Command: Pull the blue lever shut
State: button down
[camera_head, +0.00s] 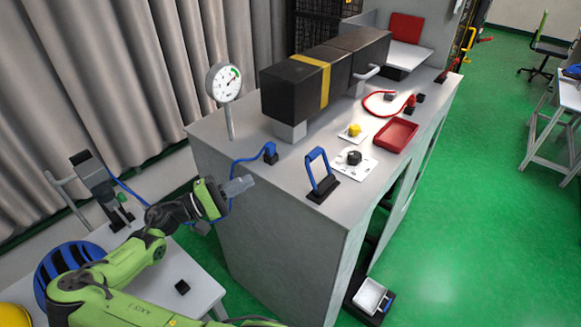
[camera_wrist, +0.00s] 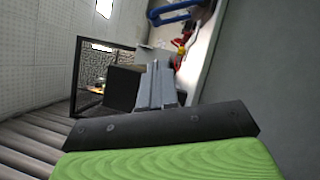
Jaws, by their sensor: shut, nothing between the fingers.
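The blue lever (camera_head: 318,170) is a blue loop-shaped handle on a dark base on the near part of the grey cabinet top. It stands raised and tilted. In the wrist view a blue bar, which looks like the lever (camera_wrist: 176,10), shows at the top edge, partly cut off. My gripper (camera_head: 240,185) is shut and empty. It is in front of the cabinet's near left side, to the left of the lever and apart from it. Its closed fingers also show in the wrist view (camera_wrist: 156,85).
The cabinet top (camera_head: 235,130) also holds a dial gauge (camera_head: 224,83), a black block with a yellow band (camera_head: 311,75), a small blue connector (camera_head: 270,152) with a cable, a black knob (camera_head: 354,157), a yellow button (camera_head: 354,130) and a red tray (camera_head: 396,135).

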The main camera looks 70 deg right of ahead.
jog(key=shift+s+a+r+p+x, duration=0.15)
jog(key=shift+s+a+p+x, duration=0.2)
jog(key=shift+x, duration=1.7)
jog(key=shift+s+a+r+p+x, duration=0.2)
jog(key=shift+a+p+x, duration=0.15)
jog(key=shift+x, duration=1.65)
jog(key=shift+s+a+r+p+x, duration=0.15)
jog(key=shift+s+a+p+x, duration=0.25)
jog(key=shift+x, duration=1.65)
jog(key=shift+w, duration=0.2)
jog(key=shift+s+a+r+m+y, duration=0.2)
jog(key=shift+s+r+m+y, duration=0.2)
jog(key=shift+m, duration=0.4)
jog(key=shift+s+a+r+m+t, duration=0.2)
jog(key=shift+s+m+t, duration=0.1)
jog(key=shift+m, duration=0.2)
jog(key=s+a+r+m+t+y+b, duration=0.1)
jog(key=s+a+m+t+y, duration=0.1)
jog(key=s+m, duration=0.3)
jog(key=shift+s+m+t, duration=0.25)
jog(key=shift+m+t, duration=0.05)
jog(key=shift+t, duration=0.1)
jog(key=shift+a+r, duration=0.1)
jog(key=shift+a, duration=0.05)
